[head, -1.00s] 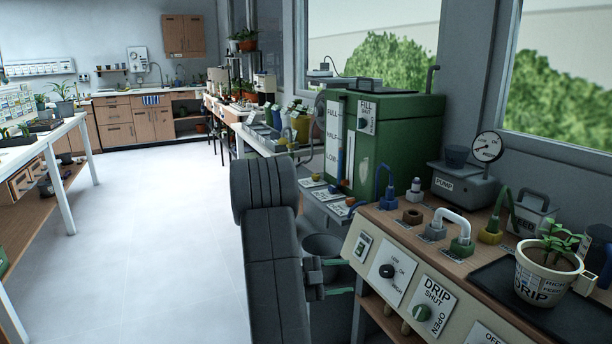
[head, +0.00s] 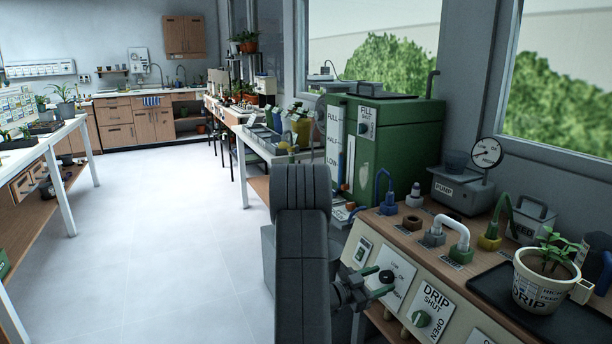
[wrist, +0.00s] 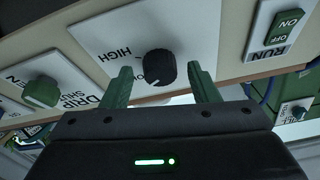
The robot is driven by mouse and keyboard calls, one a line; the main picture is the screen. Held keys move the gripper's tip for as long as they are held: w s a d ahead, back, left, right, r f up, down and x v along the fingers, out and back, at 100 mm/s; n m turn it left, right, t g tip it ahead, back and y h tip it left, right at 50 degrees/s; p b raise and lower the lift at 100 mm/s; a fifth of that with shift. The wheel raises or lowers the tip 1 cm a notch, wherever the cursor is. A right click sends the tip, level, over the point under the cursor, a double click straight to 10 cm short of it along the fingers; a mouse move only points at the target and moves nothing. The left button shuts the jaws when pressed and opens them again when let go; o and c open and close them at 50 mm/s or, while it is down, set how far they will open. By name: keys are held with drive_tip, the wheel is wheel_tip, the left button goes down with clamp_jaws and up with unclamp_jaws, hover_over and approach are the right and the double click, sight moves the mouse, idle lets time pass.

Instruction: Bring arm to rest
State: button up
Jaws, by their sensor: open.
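My gripper (head: 377,284) is in front of the sloped control panel (head: 407,272) at the lower middle of the head view. Its two green fingers are apart. In the wrist view, my gripper (wrist: 163,86) has its fingers either side of the black LOW-HIGH knob (wrist: 159,67), with nothing seen held. Whether a finger touches the knob cannot be told. In the head view the black knob (head: 386,277) shows just by the fingers. My arm rises from the bottom edge and hides part of the bench front.
The green DRIP knob (head: 421,319) and RUN switch (wrist: 284,28) flank the black knob. A potted plant (head: 546,277) stands on a black tray (head: 489,285) at right. Hoses, the pump (head: 465,190) and a green tank (head: 398,140) stand behind. Open floor (head: 190,230) lies left.

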drive_tip(key=n+p, duration=0.1)
drive_tip(key=n, duration=0.1)
drive_tip(key=n+t+p, duration=0.1)
drive_tip(key=n, duration=0.1)
drive_tip(key=n+t+y+p, duration=0.1)
drive_tip(key=p, duration=0.1)
drive_tip(key=shift+s+d+r+n, duration=0.1)
drive_tip(key=shift+s+r+n, duration=0.15)
drive_tip(key=shift+n, duration=0.15)
drive_tip(key=v, duration=0.8)
drive_tip(key=shift+a+f, duration=0.2)
drive_tip(key=shift+a, duration=0.05)
drive_tip(key=shift+s, duration=0.1)
